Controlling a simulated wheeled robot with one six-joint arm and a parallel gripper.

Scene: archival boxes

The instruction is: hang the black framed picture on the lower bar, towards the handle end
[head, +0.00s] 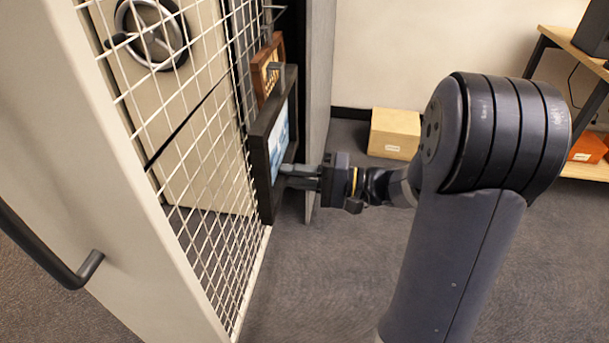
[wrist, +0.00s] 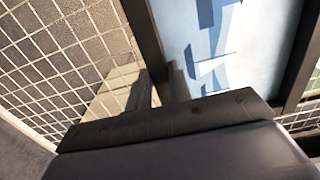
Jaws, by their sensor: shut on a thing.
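The black framed picture (head: 279,140), with a blue and white image, is upright against the white mesh panel in the head view. My gripper (head: 297,178) is shut on its frame edge at the lower right side. In the wrist view my gripper (wrist: 158,90) straddles a dark frame side, with the blue image (wrist: 232,45) to its right and mesh to its left. The panel's dark handle (head: 72,272) is at the lower left, on the near end post. I cannot make out the lower bar, or whether the picture hangs on anything.
A brown framed picture (head: 268,68) hangs farther along the mesh panel (head: 205,150), just beyond the black one. A grey panel edge (head: 319,90) stands close to the right. A cardboard box (head: 394,133) sits on the floor behind. A wooden shelf (head: 580,50) is far right. Near floor is clear.

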